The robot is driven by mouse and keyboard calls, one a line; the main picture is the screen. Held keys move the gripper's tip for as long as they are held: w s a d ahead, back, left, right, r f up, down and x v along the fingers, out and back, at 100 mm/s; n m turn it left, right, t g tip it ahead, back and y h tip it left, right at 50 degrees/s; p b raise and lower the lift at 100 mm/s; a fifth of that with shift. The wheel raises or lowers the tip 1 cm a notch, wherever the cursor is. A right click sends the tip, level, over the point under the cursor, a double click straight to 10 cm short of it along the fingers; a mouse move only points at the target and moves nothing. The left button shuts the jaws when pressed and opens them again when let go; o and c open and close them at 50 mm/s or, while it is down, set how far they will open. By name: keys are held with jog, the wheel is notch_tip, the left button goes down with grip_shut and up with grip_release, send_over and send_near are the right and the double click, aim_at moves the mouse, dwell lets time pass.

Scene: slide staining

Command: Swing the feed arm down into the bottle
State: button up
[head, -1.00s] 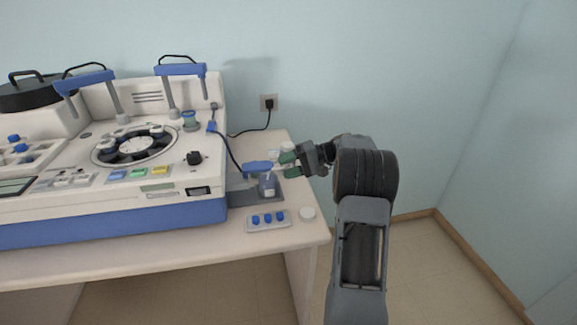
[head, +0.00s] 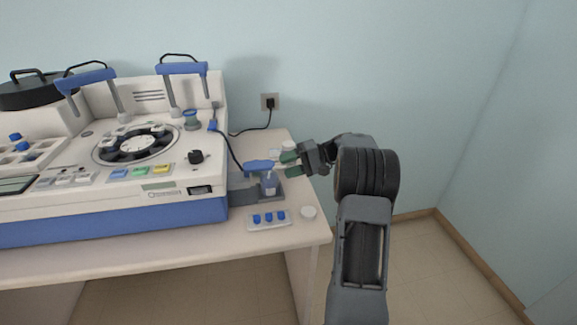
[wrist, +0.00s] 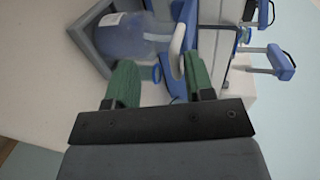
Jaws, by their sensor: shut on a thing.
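The feed arm (head: 260,166) is a blue bar by the right end of the staining machine, with a cable running to it. It lies over the bottle (head: 269,184), a small bluish clear bottle standing in a grey tray. In the wrist view the bottle (wrist: 128,38) shows beyond the fingers, with a white label. My gripper (head: 290,163) has green fingers and comes from the right, next to the feed arm. The arm's tip is hard to make out.
The white and blue staining machine (head: 145,180) fills the left. A small rack (head: 258,226) with blue caps and a white round lid (head: 309,212) lie in front of the bottle. A white round thing (head: 288,146) stands behind my gripper. Free floor lies right of the table.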

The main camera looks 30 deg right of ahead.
jog(key=shift+d+f, duration=0.15)
jog(key=shift+f, duration=0.1)
jog(key=v, duration=1.3)
jog(key=shift+d+r, duration=0.25)
jog(key=shift+r, duration=0.05)
jog(key=shift+s, duration=0.1)
jog(key=s+a+r+g+h+p, duration=0.25)
jog(key=a+h, duration=0.25)
jog(key=a, duration=1.2)
jog(key=s+a+f+n+t+h+p, duration=0.1)
jog(key=s+a+h, duration=0.3)
jog(key=s, duration=0.4)
jog(key=s+a+f+n+t+h+p, duration=0.1)
jog(key=s+a+f+n+h, duration=0.1)
jog(key=s+a+h, duration=0.3)
jog(key=s, duration=0.4)
jog(key=shift+a+f+n, duration=0.25)
jog(key=shift+f+n, duration=0.05)
jog(key=shift+f, duration=0.1)
